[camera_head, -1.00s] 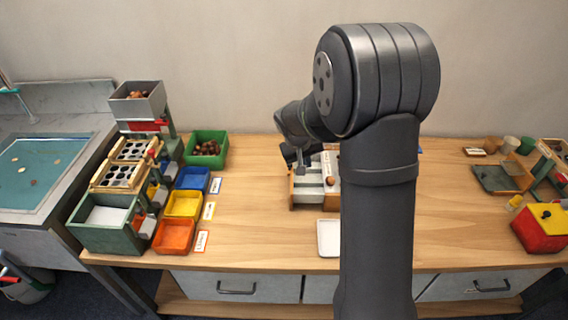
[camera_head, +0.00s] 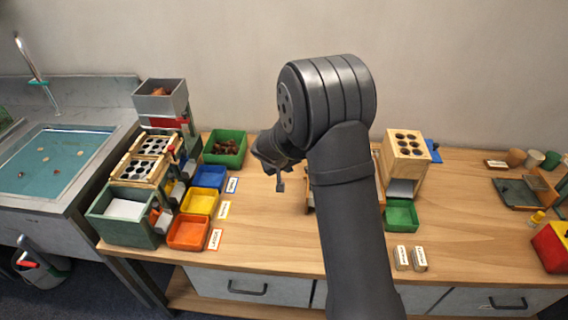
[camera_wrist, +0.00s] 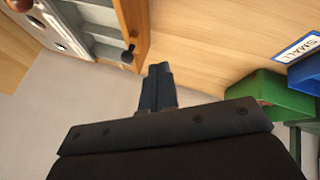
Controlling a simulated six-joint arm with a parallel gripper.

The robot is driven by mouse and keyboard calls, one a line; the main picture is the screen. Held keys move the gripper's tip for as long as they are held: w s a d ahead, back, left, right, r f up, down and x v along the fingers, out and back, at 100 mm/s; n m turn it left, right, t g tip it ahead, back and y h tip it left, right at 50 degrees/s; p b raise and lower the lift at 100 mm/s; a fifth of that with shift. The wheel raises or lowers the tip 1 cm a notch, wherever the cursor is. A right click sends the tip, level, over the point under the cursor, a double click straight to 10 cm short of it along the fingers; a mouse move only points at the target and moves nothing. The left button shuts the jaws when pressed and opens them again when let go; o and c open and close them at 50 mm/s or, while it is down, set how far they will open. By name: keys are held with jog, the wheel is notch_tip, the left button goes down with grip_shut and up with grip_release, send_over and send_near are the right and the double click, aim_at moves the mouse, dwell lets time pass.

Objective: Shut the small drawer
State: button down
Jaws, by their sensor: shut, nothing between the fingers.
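The small wooden-sided unit with grey drawers shows in the wrist view at top left; its wooden side (camera_wrist: 136,22) stands nearest my gripper. A grey drawer (camera_wrist: 100,30) and a dark round knob (camera_wrist: 127,57) show there, but I cannot tell how far the drawer is out. In the head view my arm hides nearly all of this unit, leaving a sliver of wood (camera_head: 309,196). My gripper (camera_wrist: 157,70) is shut and empty, just beside the knob and apparently apart from it. In the head view my gripper (camera_head: 280,187) hangs over the bench, left of the unit.
A green bin (camera_head: 225,160) of chestnuts stands behind blue (camera_head: 209,178), yellow (camera_head: 199,202) and orange (camera_head: 188,233) trays at left. A wooden block with holes (camera_head: 405,150) and a green tray (camera_head: 401,217) stand right of my arm. Bare bench lies between trays and gripper.

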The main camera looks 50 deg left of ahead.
jog(key=w, duration=0.1)
jog(key=w+f, duration=0.1)
jog(key=w, duration=0.1)
jog(key=w+d, duration=0.1)
jog(key=shift+w+f, duration=0.2)
jog(key=shift+f, duration=0.15)
jog(key=w+d, duration=0.7)
jog(key=shift+w+d, duration=0.4)
jog(key=shift+s, duration=0.15)
jog(key=s+r, duration=0.8)
jog(key=r, duration=0.1)
jog(key=shift+s+d, duration=0.35)
jog(key=shift+s, duration=0.05)
